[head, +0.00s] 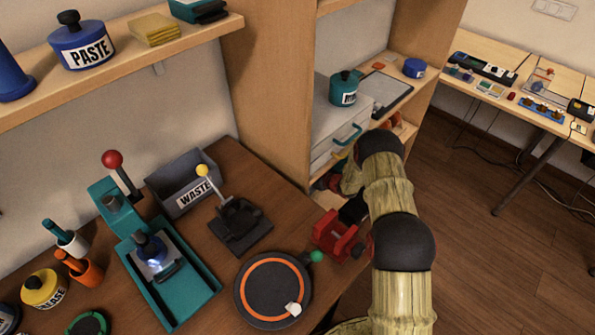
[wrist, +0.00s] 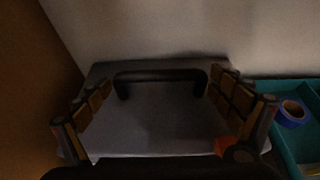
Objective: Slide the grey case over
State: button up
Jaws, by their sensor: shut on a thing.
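The grey case (wrist: 165,125) with a black carry handle (wrist: 160,77) fills the middle of the wrist view. It stands close to a pale wall behind it. My gripper (wrist: 158,88) has one finger on each side of the case, and it is shut on the case across its width. The handle lies between the fingers and is not gripped itself. In the head view my arm reaches toward the lower part of the wooden shelf unit, and the arm hides the gripper and the case there.
In the wrist view a teal tray (wrist: 290,145) with a blue tape roll (wrist: 292,112) stands just right of the case. A brown wooden panel (wrist: 35,90) rises at the left. The head view shows a cluttered workbench with a waste bin (head: 190,183) and open floor at right.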

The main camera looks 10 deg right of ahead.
jog(key=shift+s+d, duration=0.25)
jog(key=shift+s, duration=0.3)
jog(key=o, duration=1.6)
jog(key=shift+o, duration=0.2)
jog(key=v, duration=1.2)
